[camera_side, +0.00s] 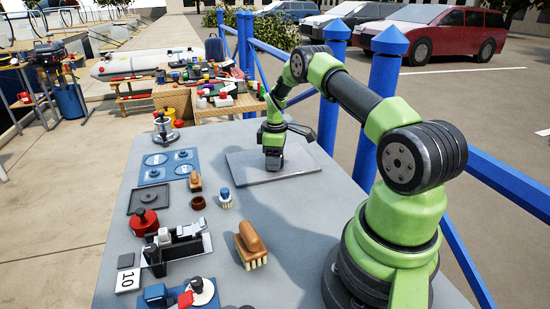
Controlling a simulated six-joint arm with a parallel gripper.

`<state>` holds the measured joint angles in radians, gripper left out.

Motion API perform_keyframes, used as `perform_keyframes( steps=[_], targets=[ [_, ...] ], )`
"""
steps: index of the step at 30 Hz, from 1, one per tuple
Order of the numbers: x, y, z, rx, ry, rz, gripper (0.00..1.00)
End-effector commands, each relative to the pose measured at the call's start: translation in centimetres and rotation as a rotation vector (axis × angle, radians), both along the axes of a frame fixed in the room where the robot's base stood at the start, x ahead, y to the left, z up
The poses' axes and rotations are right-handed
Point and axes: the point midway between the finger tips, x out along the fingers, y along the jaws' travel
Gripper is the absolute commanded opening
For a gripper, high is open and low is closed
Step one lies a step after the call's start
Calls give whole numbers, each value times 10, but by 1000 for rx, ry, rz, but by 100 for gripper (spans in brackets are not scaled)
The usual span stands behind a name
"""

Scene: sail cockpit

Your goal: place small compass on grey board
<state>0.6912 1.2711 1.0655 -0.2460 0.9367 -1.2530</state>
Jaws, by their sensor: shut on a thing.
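The grey board (308,177) is a flat, pale slab lying on the far part of the grey table. My green and black gripper (273,160) points down over the left-middle part of the board. It is shut on a small dark thing low at its fingers, which I take to be the small compass (273,166). The fingers cover most of it, so its shape and face are hard to make out. It is very close to the board surface; I cannot tell whether it touches.
Blue posts and rails (384,100) run along the right. The rest of the board is bare.

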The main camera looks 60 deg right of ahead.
Motion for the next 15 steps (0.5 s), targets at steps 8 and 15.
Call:
perform_keyframes(
  steps=[8, 15],
  targets=[
    [0, 0, -3, 1, 1, 0, 63],
    [0, 0, -2, 1, 0, 0, 80]
  ],
)
